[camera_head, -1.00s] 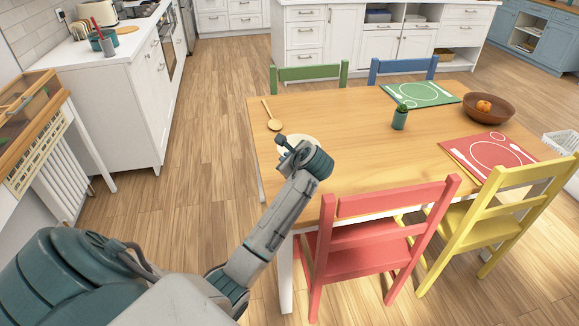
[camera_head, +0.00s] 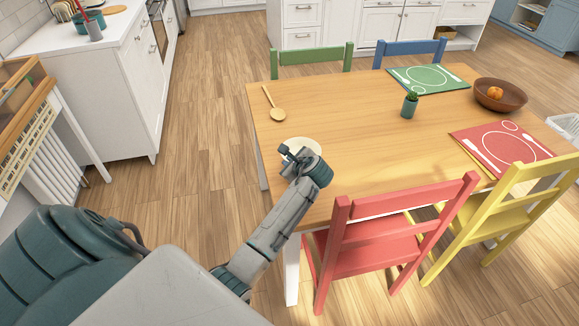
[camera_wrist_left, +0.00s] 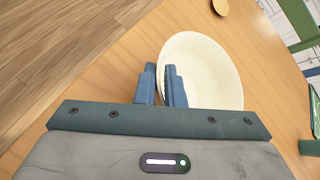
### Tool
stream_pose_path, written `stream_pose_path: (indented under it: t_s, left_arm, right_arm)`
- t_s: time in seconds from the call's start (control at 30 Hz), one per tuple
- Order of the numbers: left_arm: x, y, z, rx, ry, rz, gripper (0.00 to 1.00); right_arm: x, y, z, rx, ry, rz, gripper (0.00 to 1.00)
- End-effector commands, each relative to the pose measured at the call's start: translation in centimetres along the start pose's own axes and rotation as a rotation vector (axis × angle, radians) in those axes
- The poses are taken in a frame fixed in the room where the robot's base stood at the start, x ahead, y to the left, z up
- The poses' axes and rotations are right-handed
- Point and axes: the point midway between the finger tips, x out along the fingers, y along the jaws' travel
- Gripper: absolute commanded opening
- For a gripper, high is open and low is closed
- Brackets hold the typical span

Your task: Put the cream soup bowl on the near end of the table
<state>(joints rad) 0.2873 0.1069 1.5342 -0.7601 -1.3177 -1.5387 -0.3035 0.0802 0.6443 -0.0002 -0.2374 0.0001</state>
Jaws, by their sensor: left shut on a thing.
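The cream soup bowl (camera_wrist_left: 208,62) is a round, pale bowl at the near left end of the wooden table (camera_head: 350,120). In the head view only part of the bowl (camera_head: 300,142) shows past my left gripper (camera_head: 291,155). In the left wrist view the fingers of my left gripper (camera_wrist_left: 163,88) are shut on the bowl's left rim. The bowl looks upright, over the tabletop; I cannot tell whether it touches the wood. My right gripper is not in view.
A wooden spoon (camera_head: 275,107) lies behind the bowl. A small potted plant (camera_head: 410,106), a brown bowl (camera_head: 510,97) with an orange fruit, a green placemat (camera_head: 428,79) and a red placemat (camera_head: 500,147) are farther right. A red chair (camera_head: 395,235) stands at the front side.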

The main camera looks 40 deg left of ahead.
Motion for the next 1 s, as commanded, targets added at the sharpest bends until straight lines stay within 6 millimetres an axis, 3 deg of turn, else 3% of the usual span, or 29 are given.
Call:
stream_pose_path:
  t_s: [0.13,0.37,0.4,0.5,0.83,1.0]
  left_arm:
    - [1.1,0.9,-1.5,0.001,0.000,0.001,0.00]
    - [1.2,0.9,-1.6,-0.001,-0.001,-0.002,0.00]
    - [1.3,1.0,-1.7,0.000,0.000,0.000,0.13]
    - [1.3,1.0,-1.7,0.000,0.000,0.000,0.31]
    - [1.0,1.0,-1.7,-0.001,0.001,-0.001,0.31]
    - [-1.3,0.9,-1.8,-0.003,0.004,-0.003,0.31]
  right_arm:
    - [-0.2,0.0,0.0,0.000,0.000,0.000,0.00]
    - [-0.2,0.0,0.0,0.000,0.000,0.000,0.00]
    - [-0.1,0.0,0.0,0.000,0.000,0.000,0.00]
    - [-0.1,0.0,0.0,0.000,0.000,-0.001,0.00]
    - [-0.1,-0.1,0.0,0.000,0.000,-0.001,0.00]
    - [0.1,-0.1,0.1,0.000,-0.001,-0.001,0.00]
